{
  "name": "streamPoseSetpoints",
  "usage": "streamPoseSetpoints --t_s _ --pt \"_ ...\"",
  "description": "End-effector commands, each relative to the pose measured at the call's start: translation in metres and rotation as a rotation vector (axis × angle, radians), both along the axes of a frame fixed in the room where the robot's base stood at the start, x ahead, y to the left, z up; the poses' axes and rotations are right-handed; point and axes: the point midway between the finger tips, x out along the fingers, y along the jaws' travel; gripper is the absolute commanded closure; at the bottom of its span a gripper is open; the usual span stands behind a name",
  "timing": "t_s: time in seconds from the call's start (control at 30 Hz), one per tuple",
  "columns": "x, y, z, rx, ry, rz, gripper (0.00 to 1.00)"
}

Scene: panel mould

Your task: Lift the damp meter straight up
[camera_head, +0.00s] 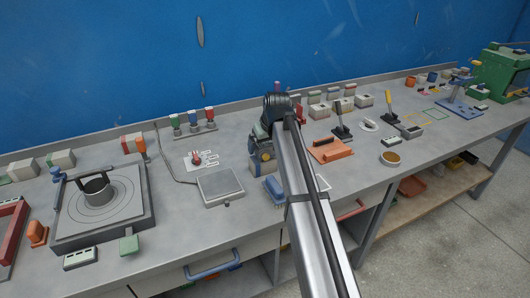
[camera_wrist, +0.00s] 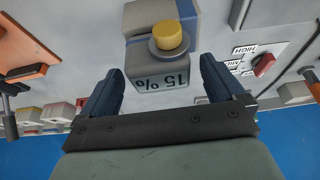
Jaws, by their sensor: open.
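The damp meter (camera_wrist: 160,76) is a grey block with a blue band, a yellow knob in a dark collar, and a display reading "15 %", upside down in the wrist view. My gripper (camera_wrist: 161,66) is open, with one dark blue finger on each side of the meter's display end. Gaps show between the fingers and the meter. In the head view the meter (camera_head: 262,163) stands on the bench, partly hidden by my arm and hand.
A panel with a red knob (camera_wrist: 264,64) and printed labels is close to the meter in the wrist view. In the head view a grey scale (camera_head: 220,187) stands to the left, a blue brush (camera_head: 274,190) in front, and an orange float (camera_head: 331,149) to the right.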

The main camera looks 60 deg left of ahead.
Motion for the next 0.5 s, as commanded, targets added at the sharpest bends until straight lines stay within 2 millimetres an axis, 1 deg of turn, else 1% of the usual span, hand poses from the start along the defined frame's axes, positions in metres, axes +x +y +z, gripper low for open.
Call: streamPoseSetpoints --t_s 0.03,0.13,0.23,0.4,0.5 --pt "0.000 0.003 -0.007 -0.001 0.000 0.000 0.04" --pt "0.000 0.007 -0.017 -0.001 0.000 0.000 0.04" --pt "0.000 0.009 -0.021 0.000 0.000 0.000 0.04" --pt "0.000 0.009 -0.021 0.000 0.000 0.000 0.04" --pt "0.000 0.009 -0.021 0.000 0.000 0.000 0.13"
